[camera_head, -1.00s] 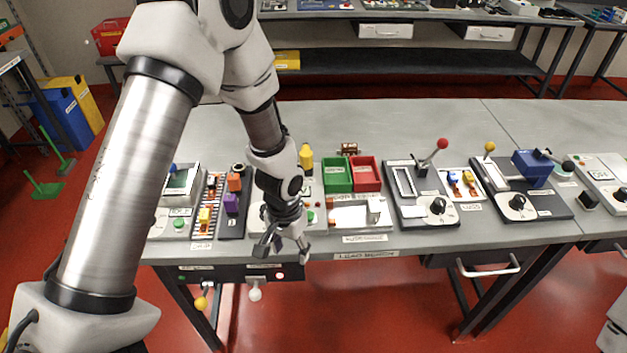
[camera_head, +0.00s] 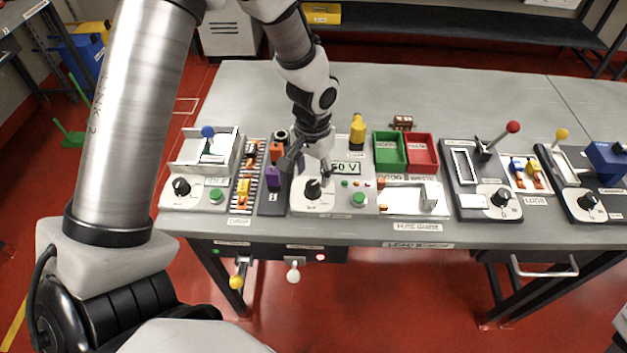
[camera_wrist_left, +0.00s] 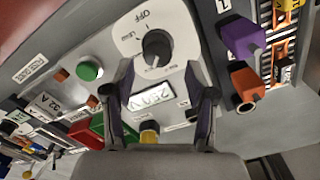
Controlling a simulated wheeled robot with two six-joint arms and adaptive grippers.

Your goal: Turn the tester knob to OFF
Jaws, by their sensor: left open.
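The tester is a pale box (camera_head: 337,208) on the bench, with a lit display (camera_head: 346,168), a green button (camera_head: 359,199) and a black round knob (camera_head: 313,189). My left gripper (camera_head: 305,168) is open and points down just above the knob side of the tester. In the left wrist view the knob (camera_wrist_left: 157,45) lies ahead of the gap between the open fingers (camera_wrist_left: 160,72), apparently not between them. The OFF mark (camera_wrist_left: 145,15) is printed beside the knob. My right gripper is out of view.
A purple block (camera_head: 272,178) and an orange block (camera_head: 277,151) stand close left of the tester. A yellow bottle-like piece (camera_head: 357,131) stands behind it. Green (camera_head: 389,150) and red (camera_head: 422,150) bins are to the right. The bench behind is clear.

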